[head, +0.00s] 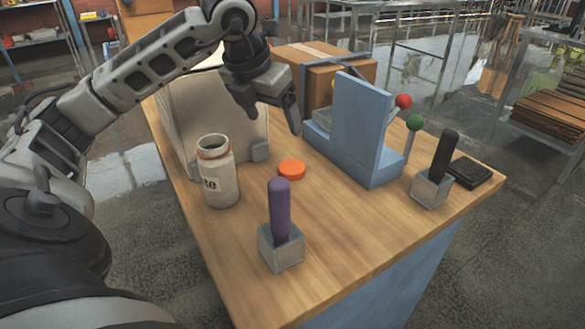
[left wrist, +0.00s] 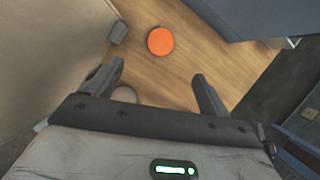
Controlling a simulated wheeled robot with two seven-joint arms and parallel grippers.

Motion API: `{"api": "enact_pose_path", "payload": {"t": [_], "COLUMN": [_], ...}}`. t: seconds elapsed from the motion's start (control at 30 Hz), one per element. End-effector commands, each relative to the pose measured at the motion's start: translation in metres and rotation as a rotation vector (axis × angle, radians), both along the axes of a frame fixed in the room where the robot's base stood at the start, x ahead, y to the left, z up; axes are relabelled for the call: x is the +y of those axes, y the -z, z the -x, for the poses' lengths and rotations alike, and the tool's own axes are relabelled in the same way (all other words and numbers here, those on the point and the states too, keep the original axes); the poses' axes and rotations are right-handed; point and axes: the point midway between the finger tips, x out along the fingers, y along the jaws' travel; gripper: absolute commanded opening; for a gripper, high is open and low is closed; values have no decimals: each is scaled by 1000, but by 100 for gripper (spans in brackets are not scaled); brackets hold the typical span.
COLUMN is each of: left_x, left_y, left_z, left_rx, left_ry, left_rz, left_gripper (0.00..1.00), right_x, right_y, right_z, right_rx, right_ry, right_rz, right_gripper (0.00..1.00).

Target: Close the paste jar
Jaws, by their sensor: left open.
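The paste jar (head: 218,175) is a pale cylinder with a dark label and an open, orange-rimmed mouth. It stands upright on the left part of the table. Its orange lid (head: 291,170) lies flat on the table to the right of the jar, apart from it. The lid also shows in the left wrist view (left wrist: 160,41), beyond the fingertips. My left gripper (head: 274,122) is open and empty, above and behind the lid. In the left wrist view its two fingers (left wrist: 158,75) are spread apart. My right gripper is not in view.
A purple-handled tool in a grey block (head: 281,248) stands at the front. A blue stand (head: 362,130) is right of the lid, with red and green knobs. A black-handled tool (head: 440,165) stands far right. A cardboard box (head: 345,68) is behind.

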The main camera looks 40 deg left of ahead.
Motion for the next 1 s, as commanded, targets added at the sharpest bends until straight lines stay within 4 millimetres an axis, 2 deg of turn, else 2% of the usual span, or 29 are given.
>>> {"api": "enact_pose_path", "payload": {"t": [0.03, 0.2, 0.4, 0.53, 0.87, 1.0], "left_x": [0, 1, 3, 4, 3, 2], "left_y": [14, 48, 76, 82, 84, 101], "left_z": [-3, -18, -30, -33, -34, -38], "left_rx": [6, 6, 2, 1, 2, 6], "left_ry": [0, 0, 1, 0, 0, 1], "left_rz": [2, 3, 2, 0, 0, 3], "left_gripper": [81, 81, 81, 81, 81, 81], "right_x": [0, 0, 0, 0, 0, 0], "right_y": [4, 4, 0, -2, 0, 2], "right_z": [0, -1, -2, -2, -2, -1], "right_rx": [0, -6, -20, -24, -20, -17], "right_ry": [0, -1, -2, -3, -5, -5], "right_rz": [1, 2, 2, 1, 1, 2], "right_gripper": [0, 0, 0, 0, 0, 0]}}
